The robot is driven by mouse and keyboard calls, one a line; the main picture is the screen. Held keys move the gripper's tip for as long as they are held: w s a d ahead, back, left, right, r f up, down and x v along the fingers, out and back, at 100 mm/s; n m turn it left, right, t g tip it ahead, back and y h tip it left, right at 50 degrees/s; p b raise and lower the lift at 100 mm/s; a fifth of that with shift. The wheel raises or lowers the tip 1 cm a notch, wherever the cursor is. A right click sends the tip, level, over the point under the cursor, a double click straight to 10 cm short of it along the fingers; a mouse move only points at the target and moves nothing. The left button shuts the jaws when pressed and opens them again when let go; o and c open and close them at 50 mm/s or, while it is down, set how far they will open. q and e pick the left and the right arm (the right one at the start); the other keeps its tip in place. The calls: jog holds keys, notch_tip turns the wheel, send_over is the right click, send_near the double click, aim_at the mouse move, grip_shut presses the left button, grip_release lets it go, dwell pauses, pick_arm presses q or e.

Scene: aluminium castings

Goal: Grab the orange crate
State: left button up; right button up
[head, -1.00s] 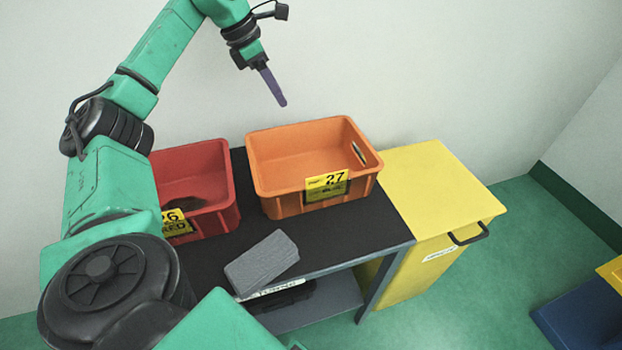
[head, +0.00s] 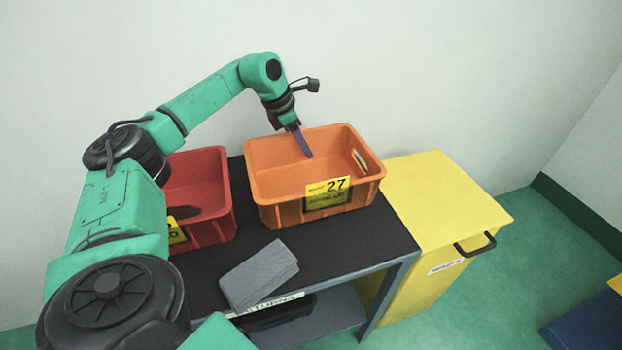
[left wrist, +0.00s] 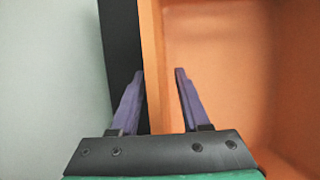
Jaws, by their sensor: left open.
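The orange crate (head: 281,212) stands on the black top of a table and carries a yellow label with "27" on its front. It looks empty in the head view. My left gripper (head: 303,144) points down at the crate's back rim. In the left wrist view, my left gripper (left wrist: 160,72) is open, with one purple finger on each side of the rim of the orange crate (left wrist: 152,60). One finger is over the inside, the other over the dark strip outside. I cannot tell whether the fingers touch the wall. My right gripper is not in view.
A red crate (head: 222,192) stands close to the left of the orange one. A grey block (head: 259,275) lies at the front of the black table top (head: 345,245). A yellow cabinet (head: 440,195) adjoins on the right. A white wall (head: 430,70) rises behind.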

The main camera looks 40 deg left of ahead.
pick_arm(q)
grip_shut()
dwell(1.3)
